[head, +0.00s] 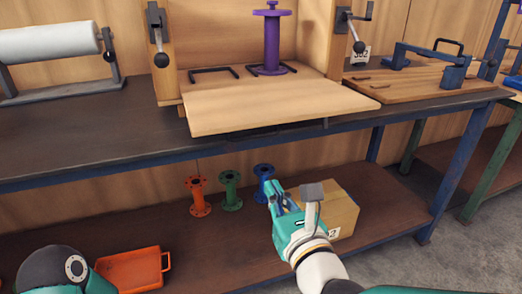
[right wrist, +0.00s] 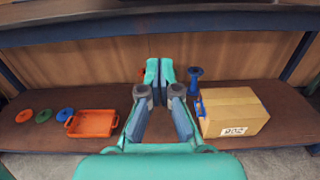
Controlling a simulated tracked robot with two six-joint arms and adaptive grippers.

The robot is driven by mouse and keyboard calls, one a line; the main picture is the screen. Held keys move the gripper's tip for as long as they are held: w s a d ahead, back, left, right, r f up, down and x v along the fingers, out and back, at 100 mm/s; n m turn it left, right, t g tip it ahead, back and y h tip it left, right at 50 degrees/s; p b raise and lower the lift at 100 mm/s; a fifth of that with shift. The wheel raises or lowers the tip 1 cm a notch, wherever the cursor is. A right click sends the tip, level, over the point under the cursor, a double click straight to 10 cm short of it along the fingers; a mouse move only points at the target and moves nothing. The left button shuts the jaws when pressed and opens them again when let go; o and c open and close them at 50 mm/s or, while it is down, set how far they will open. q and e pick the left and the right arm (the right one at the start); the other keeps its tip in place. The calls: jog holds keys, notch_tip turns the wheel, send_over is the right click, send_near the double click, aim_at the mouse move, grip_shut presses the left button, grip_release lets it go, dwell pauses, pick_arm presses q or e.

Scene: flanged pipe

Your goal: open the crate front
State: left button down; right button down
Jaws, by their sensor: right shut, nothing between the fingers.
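The wooden crate (head: 312,40) stands on the upper bench, with a dark lever latch on each side post, left (head: 159,45) and right (head: 352,32). Its front panel (head: 270,105) appears folded down, lying about flat and projecting past the bench's front edge. A purple flanged pipe (head: 271,40) stands upright inside. My right gripper (head: 278,192) is below and in front of the panel, over the lower shelf, apart from the crate. Its fingers are together and empty in the right wrist view (right wrist: 160,72). My left gripper is out of view.
The lower shelf (head: 150,215) holds red (head: 199,197), green (head: 231,190) and blue (head: 264,184) flanged pipes, a cardboard box (head: 340,205) and an orange bin (head: 130,268). A white roll (head: 45,42) and a wooden fixture board (head: 410,78) flank the crate.

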pick_arm(q)
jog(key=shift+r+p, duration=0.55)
jog(key=shift+p, duration=0.05)
pick_arm(e)
jog(key=w+a+r, duration=0.2)
jog(key=w+r, duration=0.1)
jog(key=w, duration=0.5)
jog(key=shift+w+a+r, duration=0.2)
jog(key=shift+a+r, duration=0.1)
jog(key=shift+r, duration=0.1)
